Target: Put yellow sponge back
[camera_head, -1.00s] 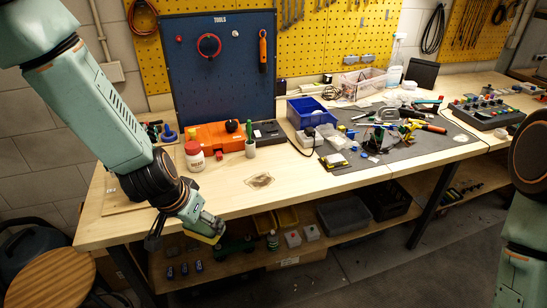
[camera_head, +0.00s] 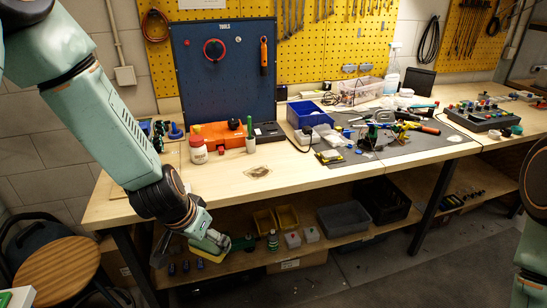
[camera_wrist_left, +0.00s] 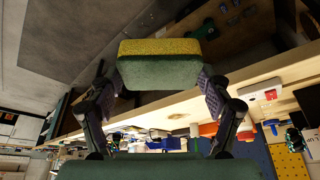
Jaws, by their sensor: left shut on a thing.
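My left gripper (camera_head: 212,240) hangs just beyond the front edge of the workbench, a little below the top, in the head view. It is shut on the yellow sponge (camera_head: 207,256), of which a yellow strip shows below the jaws. In the left wrist view the sponge (camera_wrist_left: 158,66) sits between the two fingers of my left gripper (camera_wrist_left: 160,76). It has a yellow layer and a thicker dark green layer. My right gripper is out of view; only part of my right arm shows at the right edge.
The workbench (camera_head: 320,176) has bare wood at its front left, with a stained patch (camera_head: 258,172). A white jar (camera_head: 197,150), an orange case (camera_head: 218,135) and a blue bin (camera_head: 308,114) stand behind. The lower shelf holds yellow trays (camera_head: 287,216). A stool (camera_head: 55,268) stands at left.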

